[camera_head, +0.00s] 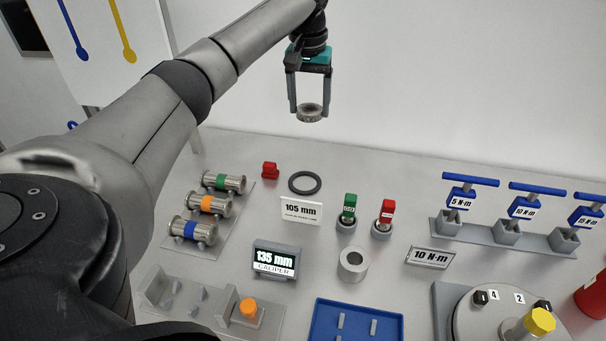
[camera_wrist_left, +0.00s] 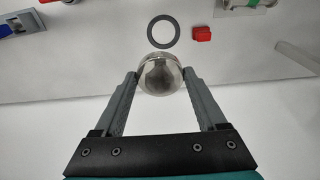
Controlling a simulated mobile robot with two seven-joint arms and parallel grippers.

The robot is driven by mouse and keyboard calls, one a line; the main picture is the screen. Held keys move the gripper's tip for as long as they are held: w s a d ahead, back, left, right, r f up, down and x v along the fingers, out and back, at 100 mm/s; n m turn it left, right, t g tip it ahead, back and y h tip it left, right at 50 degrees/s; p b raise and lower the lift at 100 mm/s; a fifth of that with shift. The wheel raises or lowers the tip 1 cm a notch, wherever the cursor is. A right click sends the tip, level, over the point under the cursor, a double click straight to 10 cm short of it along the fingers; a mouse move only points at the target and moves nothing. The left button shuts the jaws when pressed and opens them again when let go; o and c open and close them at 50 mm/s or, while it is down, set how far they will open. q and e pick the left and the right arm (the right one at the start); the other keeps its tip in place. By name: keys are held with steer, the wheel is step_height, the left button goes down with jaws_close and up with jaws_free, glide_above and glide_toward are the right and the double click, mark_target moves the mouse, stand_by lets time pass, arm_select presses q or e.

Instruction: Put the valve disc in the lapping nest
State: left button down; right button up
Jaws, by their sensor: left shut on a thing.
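My left gripper (camera_head: 309,108) is shut on a round metal disc (camera_head: 309,114), which appears to be the valve disc. It holds the disc in the air above the back of the bench, against the white wall. In the left wrist view the shiny disc (camera_wrist_left: 160,76) sits between the two fingertips. A short grey cylinder with a round hole (camera_head: 353,264), which may be the lapping nest, stands on the bench near the middle, lower than the gripper and to its right. My right gripper is not in view.
A dark ring (camera_head: 305,182) and a red block (camera_head: 270,170) lie at the back. A caliper display (camera_head: 274,260), a 105 mm sign (camera_head: 301,211) and green (camera_head: 348,208) and red (camera_head: 387,212) tools surround the cylinder. A blue tray (camera_head: 358,328) lies in front.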

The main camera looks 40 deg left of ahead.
arm_select(q)
steer(key=shift+w+a+r, duration=0.1)
steer(key=shift+a, duration=0.5)
steer(key=shift+a+f, duration=0.2)
steer(key=shift+f, duration=0.15)
step_height(320, 180, down, 13)
steer(key=b, duration=0.3)
glide_above(305, 183)
step_height(305, 183, down, 6)
steer(key=shift+d+f, duration=0.1)
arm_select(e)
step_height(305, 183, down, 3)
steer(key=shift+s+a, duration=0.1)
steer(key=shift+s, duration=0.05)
arm_select(q)
steer(key=shift+f, duration=0.15)
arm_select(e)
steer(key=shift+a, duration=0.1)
arm_select(q)
steer(key=shift+s+f, duration=0.2)
steer(key=shift+f, duration=0.25)
jaws_free()
